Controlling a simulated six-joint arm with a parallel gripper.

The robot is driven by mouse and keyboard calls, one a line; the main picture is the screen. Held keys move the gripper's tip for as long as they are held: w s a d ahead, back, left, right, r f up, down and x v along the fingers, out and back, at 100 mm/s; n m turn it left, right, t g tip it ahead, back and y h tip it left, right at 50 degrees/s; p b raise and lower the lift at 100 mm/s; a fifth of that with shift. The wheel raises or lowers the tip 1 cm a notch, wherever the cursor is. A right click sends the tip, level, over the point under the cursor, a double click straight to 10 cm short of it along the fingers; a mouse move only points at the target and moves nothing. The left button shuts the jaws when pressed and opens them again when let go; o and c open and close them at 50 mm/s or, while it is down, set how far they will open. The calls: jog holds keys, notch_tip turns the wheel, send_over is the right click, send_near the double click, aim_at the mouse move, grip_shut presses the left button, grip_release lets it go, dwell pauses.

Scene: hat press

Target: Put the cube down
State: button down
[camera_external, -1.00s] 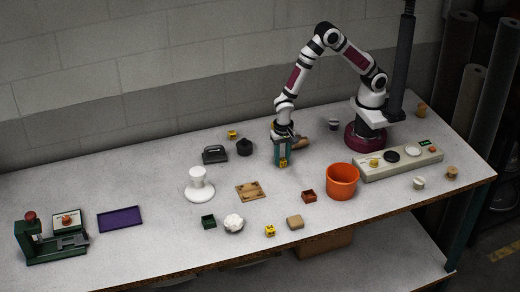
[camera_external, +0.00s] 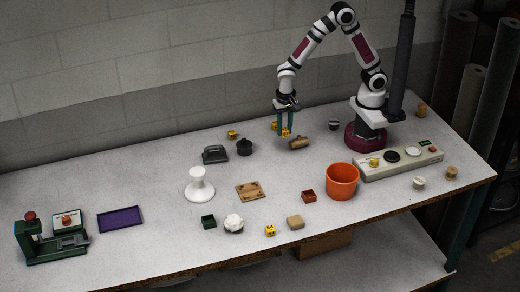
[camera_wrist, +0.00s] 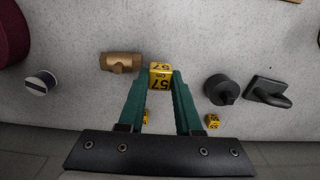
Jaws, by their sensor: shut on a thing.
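My gripper (camera_external: 285,131) is shut on a yellow cube (camera_external: 286,132) with dark markings, near the back of the table and left of my base. I cannot tell for sure whether the cube is clear of the tabletop. Two similar yellow cubes show behind: one (camera_external: 274,126) partly beside the fingers, the other (camera_external: 232,134) further left.
A black knobbed weight (camera_external: 244,147) and a dark iron (camera_external: 215,154) stand to the left. An orange bucket (camera_external: 342,182) is in front right. Bare table lies in front of the gripper.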

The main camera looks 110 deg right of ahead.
jog(key=d+r, duration=0.1)
jog(key=s+d+r, duration=0.1)
jog(key=s+d, duration=0.1)
jog(key=d, duration=0.1)
jog(key=shift+d+r, duration=0.1)
jog(key=shift+r, duration=0.3)
jog(key=w+a+r+n, duration=0.15)
jog(key=a+n, duration=0.25)
jog(key=a, duration=0.4)
notch_tip(320, 180, up, 4)
jog(key=n, duration=1.4)
send_over(343, 169)
jog(key=w+a, duration=0.2)
jog(key=a, duration=0.2)
notch_tip(343, 169, down, 10)
jog(key=shift+w+a+f, duration=0.1)
jog(key=shift+w+a, duration=0.05)
